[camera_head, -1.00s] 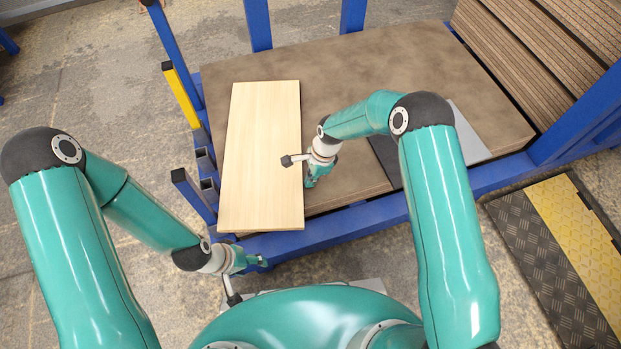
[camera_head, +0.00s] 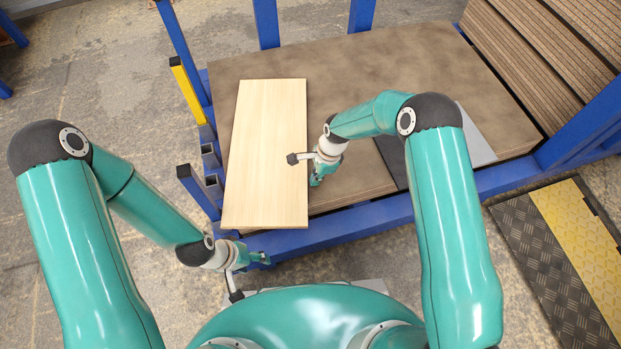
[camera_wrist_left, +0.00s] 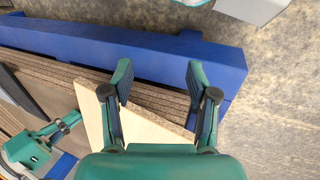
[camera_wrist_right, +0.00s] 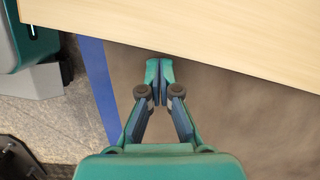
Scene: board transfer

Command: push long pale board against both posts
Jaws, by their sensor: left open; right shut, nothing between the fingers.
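The long pale board (camera_head: 265,150) lies flat on a brown sheet stack in the head view, its near end close to the front rail. Along its left side stand a yellow-and-blue post (camera_head: 188,90) and a short blue post (camera_head: 198,190); a narrow gap seems to show between board and posts. My right gripper (camera_head: 316,180) is shut and empty beside the board's right long edge; in its wrist view the fingertips (camera_wrist_right: 158,62) are close to that edge, contact unclear. My left gripper (camera_head: 264,258) is open and empty near the front rail; a board corner (camera_wrist_left: 150,133) shows between its fingers.
A grey plate (camera_head: 472,135) lies right of my right arm. A blue frame rail (camera_head: 340,222) runs along the front. Taller blue uprights stand at the back, and brown sheets lean at the far right.

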